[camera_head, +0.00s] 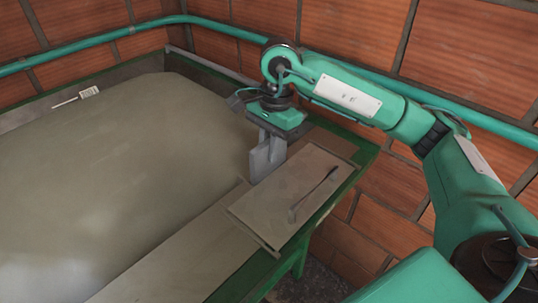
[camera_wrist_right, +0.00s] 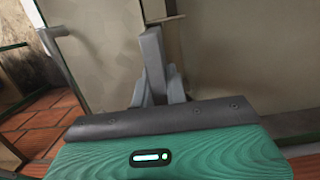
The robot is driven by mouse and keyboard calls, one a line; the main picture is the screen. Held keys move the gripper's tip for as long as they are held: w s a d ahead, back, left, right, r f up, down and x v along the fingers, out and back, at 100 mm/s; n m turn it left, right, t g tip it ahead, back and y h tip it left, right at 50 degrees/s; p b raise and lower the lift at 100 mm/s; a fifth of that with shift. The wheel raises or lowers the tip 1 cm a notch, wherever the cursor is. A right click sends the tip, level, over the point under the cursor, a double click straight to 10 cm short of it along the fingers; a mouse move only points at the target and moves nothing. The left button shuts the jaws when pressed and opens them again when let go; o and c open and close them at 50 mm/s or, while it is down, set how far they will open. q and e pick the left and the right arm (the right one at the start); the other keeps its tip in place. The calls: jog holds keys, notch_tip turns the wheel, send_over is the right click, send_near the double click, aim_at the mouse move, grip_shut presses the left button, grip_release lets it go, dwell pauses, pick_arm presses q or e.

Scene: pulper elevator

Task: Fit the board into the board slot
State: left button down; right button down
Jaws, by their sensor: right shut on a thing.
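A flat tan board (camera_head: 290,194) lies over the green-framed ledge at the tank's right side in the head view. My right gripper (camera_head: 264,168) points down at the board's far left edge, between the board and the tank. Its grey fingers are shut on the board, but the grip itself is partly hidden. In the right wrist view the fingers (camera_wrist_right: 153,60) stand close together against a pale panel edge. I cannot make out the board slot for certain. My left gripper is not in view.
A wide tank (camera_head: 120,165) of smooth grey-brown material fills the left. A thin dark rod (camera_head: 314,195) lies on the board. A white tag (camera_head: 89,92) sits at the tank's back left rim. A teal pipe (camera_head: 110,34) runs along the brick walls.

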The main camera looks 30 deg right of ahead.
notch_tip(320, 180, down, 3)
jog(key=shift+f+p, duration=0.1)
jog(key=shift+p, duration=0.2)
jog(key=shift+f+b, duration=0.15)
jog(key=shift+b, duration=0.15)
jog(key=c, duration=1.4)
grip_release()
